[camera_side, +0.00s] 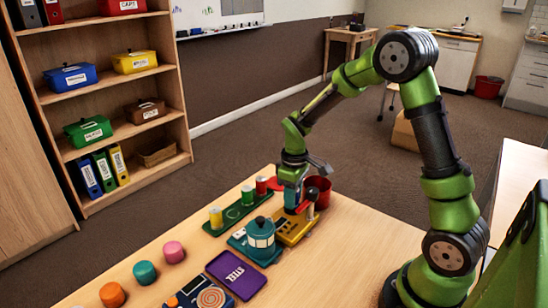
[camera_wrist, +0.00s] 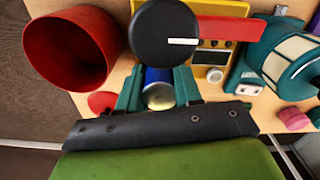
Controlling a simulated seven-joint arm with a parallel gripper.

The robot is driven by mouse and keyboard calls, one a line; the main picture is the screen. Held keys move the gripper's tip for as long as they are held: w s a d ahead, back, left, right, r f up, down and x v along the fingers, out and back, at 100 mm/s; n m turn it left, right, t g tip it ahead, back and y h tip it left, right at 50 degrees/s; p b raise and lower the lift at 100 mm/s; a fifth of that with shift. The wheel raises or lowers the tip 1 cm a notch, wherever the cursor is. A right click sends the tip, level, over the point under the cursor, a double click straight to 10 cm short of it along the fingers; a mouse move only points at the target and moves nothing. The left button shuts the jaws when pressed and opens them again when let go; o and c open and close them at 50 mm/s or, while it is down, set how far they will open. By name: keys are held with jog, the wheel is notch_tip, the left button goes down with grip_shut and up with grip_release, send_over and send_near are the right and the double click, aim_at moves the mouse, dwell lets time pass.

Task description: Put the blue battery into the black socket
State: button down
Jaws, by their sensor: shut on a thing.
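My gripper (camera_wrist: 158,88) is shut on the blue battery (camera_wrist: 156,77), whose blue side and shiny gold-silver end show between the teal fingers in the wrist view. In the side view my gripper (camera_side: 291,204) is low over the table, beside the yellow device (camera_side: 294,232). A green tray (camera_side: 214,233) to its left carries a yellow, a green and a red cylinder. A dark round spot (camera_side: 232,213) shows on this tray, but I cannot tell whether it is the black socket.
A red bucket (camera_side: 322,187) stands close to my gripper; it also shows in the wrist view (camera_wrist: 70,48). A black knob (camera_wrist: 164,32) on a red part is very near my fingers. A teal lantern-like object (camera_side: 260,235) and purple tray (camera_side: 236,272) stand nearer the front.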

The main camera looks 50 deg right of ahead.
jog(key=shift+f, duration=0.4)
dwell(0.5)
jog(key=c, duration=1)
grip_release()
jog(key=shift+c, duration=0.2)
jog(key=shift+r, duration=5.5)
jog(key=shift+r, duration=2.95)
